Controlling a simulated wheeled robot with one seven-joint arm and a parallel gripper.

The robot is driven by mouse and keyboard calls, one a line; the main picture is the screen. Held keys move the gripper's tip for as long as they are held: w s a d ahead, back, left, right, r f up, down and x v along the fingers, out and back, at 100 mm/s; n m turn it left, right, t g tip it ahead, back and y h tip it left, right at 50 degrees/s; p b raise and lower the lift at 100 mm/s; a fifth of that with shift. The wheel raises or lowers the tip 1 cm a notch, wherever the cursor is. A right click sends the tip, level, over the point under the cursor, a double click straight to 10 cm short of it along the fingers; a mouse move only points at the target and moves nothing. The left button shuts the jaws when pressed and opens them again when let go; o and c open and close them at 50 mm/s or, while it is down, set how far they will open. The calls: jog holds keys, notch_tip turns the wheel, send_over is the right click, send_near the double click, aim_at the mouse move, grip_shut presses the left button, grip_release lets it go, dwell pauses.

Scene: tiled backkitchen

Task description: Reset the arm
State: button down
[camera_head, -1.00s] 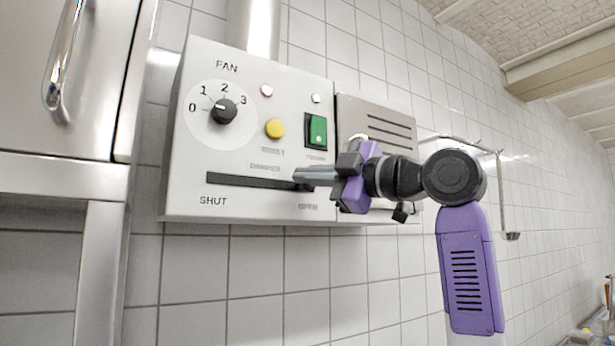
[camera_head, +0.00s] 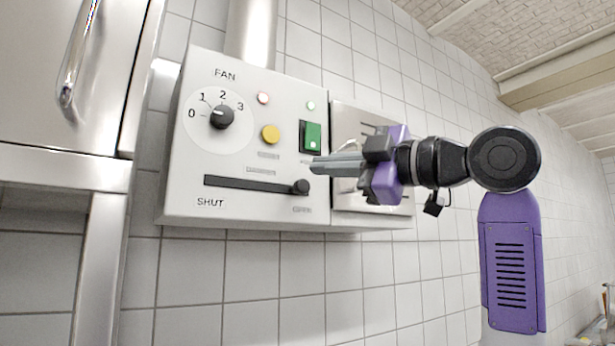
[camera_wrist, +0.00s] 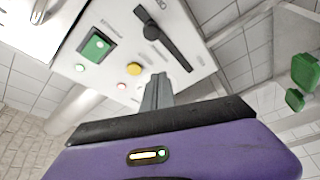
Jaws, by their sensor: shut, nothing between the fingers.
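My gripper (camera_head: 318,166) is purple and black with grey fingers, shut and empty. In the head view it is in front of the right part of a white control panel (camera_head: 180,190), just below the green rocker switch (camera_head: 311,136) and above right of the damper slider's knob (camera_head: 301,187). The knob is at the right, OPEN end of its slot and is clear of the fingers. In the wrist view the fingers (camera_wrist: 158,80) point at the panel, near the yellow button (camera_wrist: 134,69).
The panel also carries a fan dial (camera_head: 221,117) pointing near 2 and a yellow button (camera_head: 270,134). A metal box (camera_head: 345,115) adjoins it on the right. A steel cabinet (camera_head: 60,90) with a handle stands at the left. The tiled wall below the panel is bare.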

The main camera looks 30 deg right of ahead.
jog(key=shift+s+d, duration=0.1)
jog(key=shift+s, duration=0.4)
